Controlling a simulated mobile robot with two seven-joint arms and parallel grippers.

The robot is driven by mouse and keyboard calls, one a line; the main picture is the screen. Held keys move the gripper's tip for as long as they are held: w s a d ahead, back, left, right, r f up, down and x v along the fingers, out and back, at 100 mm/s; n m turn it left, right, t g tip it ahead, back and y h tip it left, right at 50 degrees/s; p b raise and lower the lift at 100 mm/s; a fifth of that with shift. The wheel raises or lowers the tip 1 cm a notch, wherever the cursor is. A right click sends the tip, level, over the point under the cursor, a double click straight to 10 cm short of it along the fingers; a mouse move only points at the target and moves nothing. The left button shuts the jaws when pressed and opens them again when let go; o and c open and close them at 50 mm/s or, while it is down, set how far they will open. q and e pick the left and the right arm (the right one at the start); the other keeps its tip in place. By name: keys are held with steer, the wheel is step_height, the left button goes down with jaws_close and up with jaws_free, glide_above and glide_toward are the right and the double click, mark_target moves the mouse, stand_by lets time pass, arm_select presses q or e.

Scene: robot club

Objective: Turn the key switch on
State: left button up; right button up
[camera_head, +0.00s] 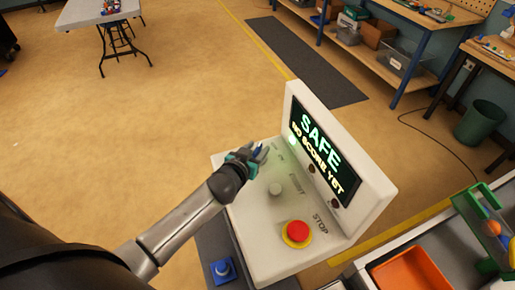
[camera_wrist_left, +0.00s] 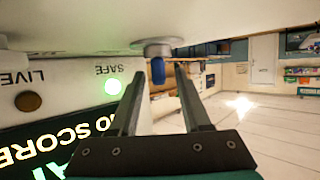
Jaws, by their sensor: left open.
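The key switch shows in the left wrist view as a blue key (camera_wrist_left: 158,71) in a round grey collar (camera_wrist_left: 157,48) on the white console. In the head view it is mostly hidden by my left gripper (camera_head: 260,153), with a bit of blue showing between the fingers. My left gripper (camera_wrist_left: 161,77) is open, its fingers on either side of the key with visible gaps. The display (camera_head: 320,146) reads "SAFE" and "NO SCORE YET". A green lamp (camera_wrist_left: 111,87) is lit beside the SAFE label; the lamp (camera_wrist_left: 28,101) by LIVE is dark. My right gripper is not in view.
A red stop button (camera_head: 297,231) on a yellow ring and a grey knob (camera_head: 275,189) sit on the console (camera_head: 262,218) near my left arm. The upright display panel stands to the right. An orange bin (camera_head: 410,272) is at lower right. Open floor lies beyond.

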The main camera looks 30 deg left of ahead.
arm_select(q)
steer(key=shift+w+f, duration=0.1)
steer(key=shift+w, duration=0.25)
jaws_close()
stand_by(0.5)
